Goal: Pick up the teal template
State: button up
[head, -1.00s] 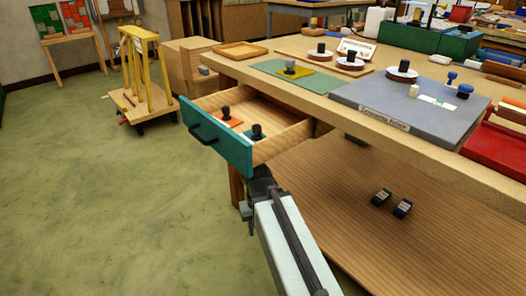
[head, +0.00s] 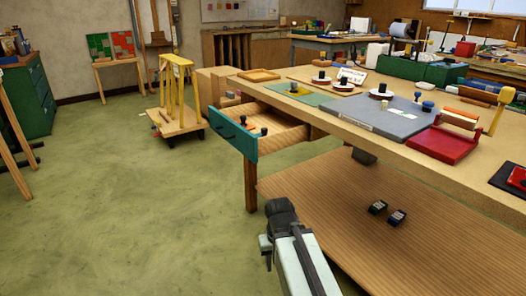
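The open drawer (head: 237,137) has a teal front with a dark handle and sticks out from the left end of the workbench. Two black knobs stand up inside it. The nearer black knob (head: 264,131) belongs to the teal template, whose plate is mostly hidden behind the drawer front. The farther black knob (head: 243,120) is on the orange template, also mostly hidden. My gripper (head: 280,206) is below and to the right of the drawer in the picture, apart from it. Its fingers are seen from behind, so its opening is unclear.
The workbench (head: 345,122) carries a grey board (head: 375,115), a red tray (head: 443,143) and a green mat (head: 314,99). Two small dark blocks lie on the lower shelf (head: 330,180). A yellow-framed cart (head: 178,122) stands left of the drawer.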

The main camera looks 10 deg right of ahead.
aim_at(264, 130)
jog(key=u, duration=0.5)
jog(key=i, duration=1.1)
jog(key=u, duration=0.85)
jog(key=k, duration=0.8)
jog(key=u, duration=0.15)
jog(key=i, duration=0.8)
jog(key=z, duration=0.1)
